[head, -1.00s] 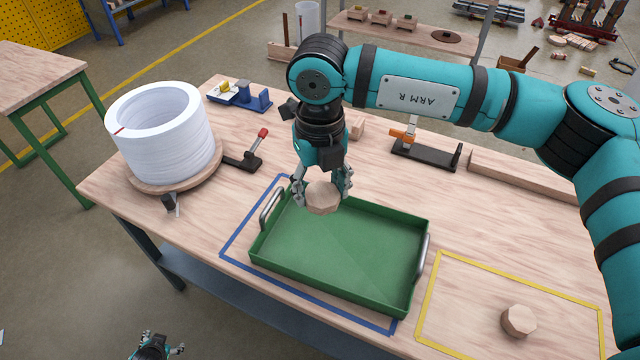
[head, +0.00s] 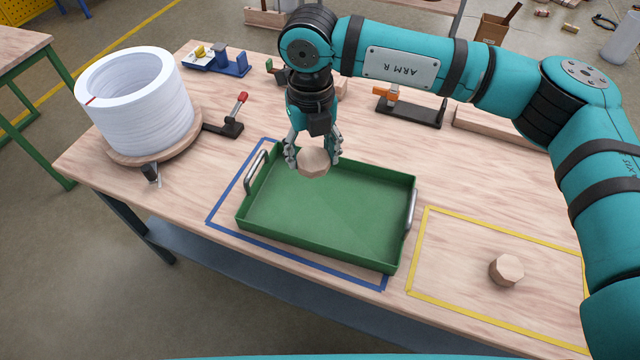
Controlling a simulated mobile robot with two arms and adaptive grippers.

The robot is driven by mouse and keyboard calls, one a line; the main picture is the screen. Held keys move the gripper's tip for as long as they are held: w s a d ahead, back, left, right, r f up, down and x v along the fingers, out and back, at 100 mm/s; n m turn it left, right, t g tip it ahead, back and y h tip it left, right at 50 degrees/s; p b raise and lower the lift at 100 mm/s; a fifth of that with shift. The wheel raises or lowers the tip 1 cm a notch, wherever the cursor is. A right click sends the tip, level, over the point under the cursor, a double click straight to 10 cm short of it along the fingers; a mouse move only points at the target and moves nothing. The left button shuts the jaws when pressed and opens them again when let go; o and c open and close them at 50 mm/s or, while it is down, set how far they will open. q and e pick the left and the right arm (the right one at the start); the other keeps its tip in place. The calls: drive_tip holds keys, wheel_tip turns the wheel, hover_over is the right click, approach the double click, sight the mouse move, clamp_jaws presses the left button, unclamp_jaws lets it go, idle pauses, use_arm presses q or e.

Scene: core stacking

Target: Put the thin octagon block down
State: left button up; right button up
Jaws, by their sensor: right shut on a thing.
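My right gripper (head: 313,158) is shut on a light wooden octagon block (head: 314,163), one finger on each side of it. The block is over the back left part of the green tray (head: 330,245); I cannot tell the gap beneath it. The tray lies inside a blue tape outline and looks otherwise empty. Another wooden octagon block (head: 506,270) stands on the table inside the yellow tape outline (head: 428,262) at the right. My left gripper is not in view.
A stack of white rings (head: 140,105) on a round wooden base stands at the left. A red-handled clamp (head: 232,120), an orange-handled clamp (head: 400,103) and a blue fixture (head: 222,62) line the table's back. The tray has metal handles (head: 256,172) at both ends.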

drive_tip(key=w+d+f+m+b, duration=0.2)
drive_tip(key=w+d+f+m, duration=0.15)
drive_tip(key=f, duration=0.55)
hover_over(329, 204)
wheel_tip(329, 204, down, 6)
drive_tip(key=shift+r, duration=0.15)
drive_tip(key=shift+n, duration=0.25)
wheel_tip(329, 204, down, 4)
drive_tip(key=shift+f+p, duration=0.1)
drive_tip(key=shift+p, duration=0.4)
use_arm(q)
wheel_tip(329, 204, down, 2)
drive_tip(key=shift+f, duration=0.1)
use_arm(e)
drive_tip(key=shift+f, duration=0.1)
drive_tip(key=shift+f, duration=0.15)
drive_tip(key=o, duration=1.1)
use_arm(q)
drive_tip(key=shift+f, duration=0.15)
use_arm(e)
drive_tip(key=shift+o, duration=0.2)
